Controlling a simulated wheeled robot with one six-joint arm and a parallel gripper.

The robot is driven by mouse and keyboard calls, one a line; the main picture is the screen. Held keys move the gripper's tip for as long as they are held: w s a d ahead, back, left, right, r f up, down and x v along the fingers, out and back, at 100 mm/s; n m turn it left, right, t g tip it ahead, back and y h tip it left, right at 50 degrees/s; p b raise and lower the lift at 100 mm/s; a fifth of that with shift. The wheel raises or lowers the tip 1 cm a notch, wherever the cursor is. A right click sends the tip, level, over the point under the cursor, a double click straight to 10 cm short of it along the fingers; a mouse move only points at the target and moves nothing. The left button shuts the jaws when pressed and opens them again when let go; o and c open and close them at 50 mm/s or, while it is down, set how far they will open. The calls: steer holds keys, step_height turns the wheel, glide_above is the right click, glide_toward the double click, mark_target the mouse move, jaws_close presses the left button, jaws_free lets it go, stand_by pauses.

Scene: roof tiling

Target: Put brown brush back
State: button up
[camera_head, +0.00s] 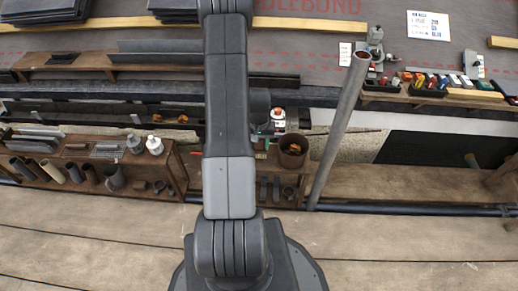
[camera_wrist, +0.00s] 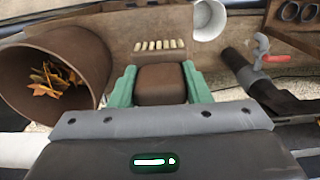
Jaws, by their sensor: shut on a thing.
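My gripper (camera_wrist: 160,80) has green fingers, closed on the sides of a brown block-like piece, which I take to be the brown brush (camera_wrist: 160,84). In the head view my gripper (camera_head: 263,146) is low over the wooden shelf, partly behind my arm, and the brush cannot be made out there. A brown bucket (camera_wrist: 92,48) with orange-yellow leaves stands left of the gripper in the wrist view. In the head view the bucket (camera_head: 293,160) is just right of the gripper.
A white cup (camera_wrist: 208,20) and a red-handled valve (camera_wrist: 262,50) are to the right. A grey downpipe (camera_head: 340,125) slants right of the bucket.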

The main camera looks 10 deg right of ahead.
steer(key=shift+f, duration=1.1)
steer(key=shift+f+b, duration=0.25)
steer(key=shift+b, duration=0.15)
steer(key=o, duration=1)
steer(key=shift+c, duration=0.2)
steer(key=shift+r, duration=0.1)
step_height(320, 180, up, 12)
steer(key=p, duration=0.4)
steer(key=shift+r, duration=0.15)
